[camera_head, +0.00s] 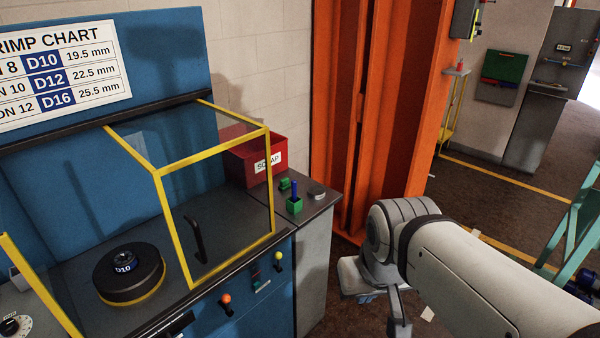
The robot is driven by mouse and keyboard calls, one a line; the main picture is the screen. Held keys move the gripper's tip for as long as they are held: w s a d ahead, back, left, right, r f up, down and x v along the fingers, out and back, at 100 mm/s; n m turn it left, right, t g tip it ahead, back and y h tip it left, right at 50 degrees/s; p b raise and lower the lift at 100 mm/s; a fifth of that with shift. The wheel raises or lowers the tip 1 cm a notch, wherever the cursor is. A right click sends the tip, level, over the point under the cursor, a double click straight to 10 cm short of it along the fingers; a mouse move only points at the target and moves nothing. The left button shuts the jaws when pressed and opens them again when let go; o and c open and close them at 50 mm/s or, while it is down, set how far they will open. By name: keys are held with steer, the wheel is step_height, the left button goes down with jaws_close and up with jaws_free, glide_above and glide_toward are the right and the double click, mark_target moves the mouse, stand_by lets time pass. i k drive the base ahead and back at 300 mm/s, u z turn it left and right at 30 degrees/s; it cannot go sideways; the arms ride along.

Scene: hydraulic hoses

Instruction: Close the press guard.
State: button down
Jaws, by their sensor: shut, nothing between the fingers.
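The press guard is a clear panel box with a yellow frame (165,225), standing on the right part of the blue press. A black upright handle (199,240) is on its front panel. The front is open left of this panel, and the round black die marked D10 (130,272) sits uncovered there. A separate yellow post (38,282) stands at the far left. My gripper (400,318) hangs below my wrist, right of the press and well apart from the handle. It is shut and empty; its lower end is near the picture's bottom edge.
A red scrap bin (255,155) and a small green holder (294,204) stand on the grey cabinet right of the guard. Orange and yellow knobs (225,299) stick out of the press front. An orange steel column (375,100) rises behind my arm.

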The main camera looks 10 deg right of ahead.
mark_target(261, 129)
steer(key=z, duration=0.45)
steer(key=k, duration=0.75)
steer(key=z, duration=0.6)
steer(key=i, duration=1.25)
steer(key=u, duration=0.9)
steer(key=i, duration=1.15)
steer(key=u, duration=0.9)
steer(key=k, duration=0.65)
steer(key=u, duration=0.15)
steer(key=i, duration=0.75)
steer(key=z, duration=0.1)
